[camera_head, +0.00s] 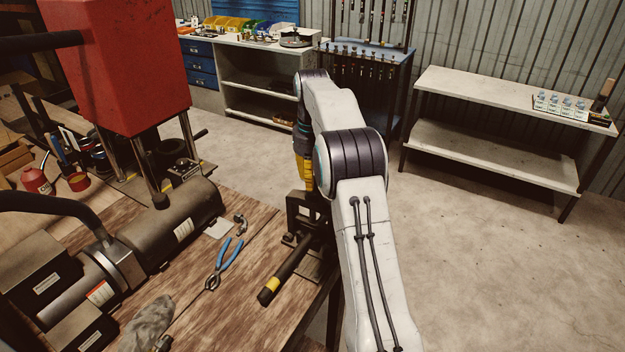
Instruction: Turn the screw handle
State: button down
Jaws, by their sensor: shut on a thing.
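A small black crimper (297,212) with a clamp-like frame stands near the right edge of the wooden bench. A black bar with a yellow band (283,272) sticks out from it toward the lower left. My gripper (304,172) points down over the top of the crimper, partly hidden behind my white arm. It is shut on the screw handle at the crimper's top. Yellow shows there, but the fingertips and most of the screw handle are hidden.
Blue-handled pliers (224,262) and a grey glove (150,322) lie left on the bench (190,285). A large dark cylindrical machine (170,225) and a red press (115,65) stand further left. A shelf table (490,100) stands behind; the concrete floor at right is clear.

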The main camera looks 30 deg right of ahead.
jog(key=shift+d+r, duration=0.15)
jog(key=c, duration=1.1)
grip_release()
jog(key=shift+d, duration=0.15)
jog(key=shift+c, duration=0.2)
jog(key=shift+o, duration=0.6)
jog(key=shift+r, duration=3.55)
